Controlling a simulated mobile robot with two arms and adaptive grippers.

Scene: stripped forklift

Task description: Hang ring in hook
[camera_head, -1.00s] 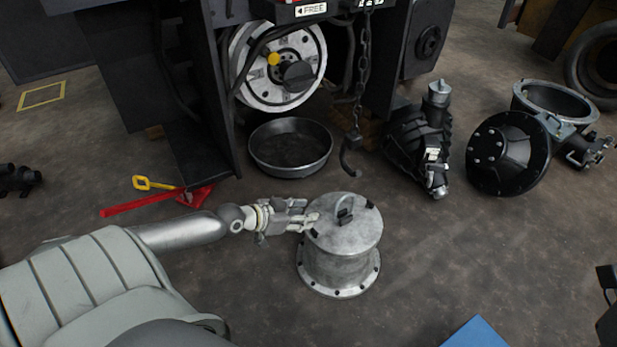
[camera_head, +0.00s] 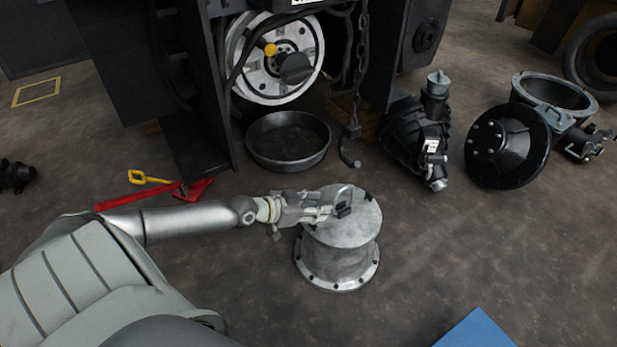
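A grey metal cylinder (camera_head: 340,258) with a bolted base flange stands upright on the floor. A metal ring (camera_head: 343,196) stands up on its lid. A dark hook (camera_head: 350,160) hangs on a chain (camera_head: 359,85) behind the cylinder, apart from the ring. My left gripper (camera_head: 335,210) reaches in from the left over the lid, with its fingertips at the ring. The fingers overlap the ring's lower part, and I cannot tell whether they are closed on it. My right gripper is not in view.
A round grey pan (camera_head: 288,165) lies behind the cylinder, left of the hook. A red tool (camera_head: 140,197) lies at left. Black machine parts (camera_head: 418,140) and a black disc (camera_head: 507,146) stand at right. Floor right of the cylinder is clear.

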